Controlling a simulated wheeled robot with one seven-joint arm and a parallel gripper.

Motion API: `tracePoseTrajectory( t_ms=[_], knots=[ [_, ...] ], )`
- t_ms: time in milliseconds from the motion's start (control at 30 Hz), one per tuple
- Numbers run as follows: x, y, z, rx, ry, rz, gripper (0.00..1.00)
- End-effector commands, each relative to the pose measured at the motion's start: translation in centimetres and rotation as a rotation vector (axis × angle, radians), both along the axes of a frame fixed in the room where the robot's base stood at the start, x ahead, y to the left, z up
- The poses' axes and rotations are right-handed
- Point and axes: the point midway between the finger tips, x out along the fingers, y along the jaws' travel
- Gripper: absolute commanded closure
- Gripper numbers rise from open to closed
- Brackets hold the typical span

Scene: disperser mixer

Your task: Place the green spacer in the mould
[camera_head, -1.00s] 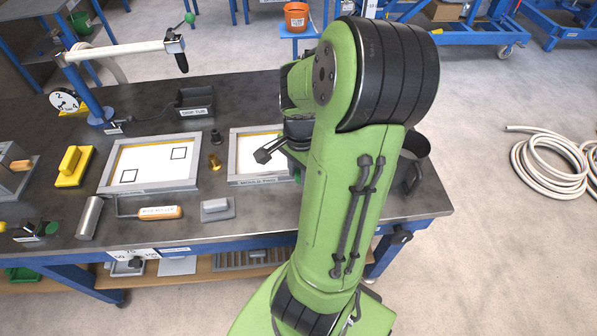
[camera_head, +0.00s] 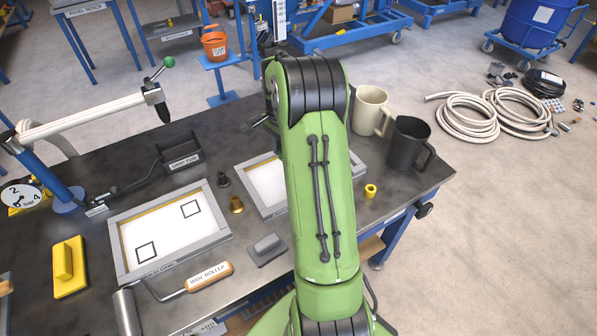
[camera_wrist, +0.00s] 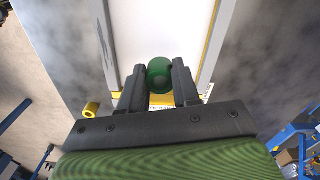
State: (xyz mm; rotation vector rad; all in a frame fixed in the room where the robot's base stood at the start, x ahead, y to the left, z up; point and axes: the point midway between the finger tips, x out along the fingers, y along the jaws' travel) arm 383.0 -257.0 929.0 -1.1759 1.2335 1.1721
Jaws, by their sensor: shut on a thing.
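In the wrist view, my gripper (camera_wrist: 159,88) is shut on the green spacer (camera_wrist: 158,72), a dark green rounded piece held between the fingertips. Behind it is a grey-framed mould with a white inside and yellow inner edge; its rim (camera_wrist: 223,40) shows at the right. I cannot tell the spacer's height above the mould or whether it touches. In the head view, my arm hides the gripper, the spacer and part of the right mould (camera_head: 250,190). The left mould (camera_head: 116,246) is in full view, with two black square outlines on its white floor.
A yellow spacer (camera_head: 371,191) stands right of my arm, with a cream mug (camera_head: 369,110) and a dark mug (camera_head: 408,144) behind it. Between the moulds are a brass piece (camera_head: 236,205) and a black piece (camera_head: 223,180).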

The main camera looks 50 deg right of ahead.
Motion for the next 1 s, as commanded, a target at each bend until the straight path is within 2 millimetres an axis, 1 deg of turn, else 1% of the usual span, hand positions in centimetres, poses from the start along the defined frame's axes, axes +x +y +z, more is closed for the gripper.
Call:
tracePoseTrajectory(
  t_ms=[33, 167, 300, 400, 667, 767, 800, 967, 1000],
  knots=[
    [-0.1, 0.1, -1.7, 0.003, 0.004, 0.0, 1.0],
    [-0.1, 0.0, -3.9, 0.003, 0.004, -0.001, 1.0],
    [-0.2, 0.1, -7.0, 0.004, 0.004, -0.002, 1.0],
    [-0.1, 0.0, -8.3, 0.003, 0.002, -0.002, 1.0],
    [-0.1, 0.0, -8.4, 0.001, 0.0, -0.001, 1.0],
    [-0.1, 0.0, -8.7, 0.001, 0.0, -0.001, 1.0],
    [-0.1, 0.0, -8.8, 0.001, 0.0, -0.001, 0.67],
    [-0.1, 0.0, -8.7, 0.001, 0.0, -0.001, 0.43],
    [-0.1, 0.0, -8.7, 0.001, 0.0, -0.001, 0.43]
  ],
)
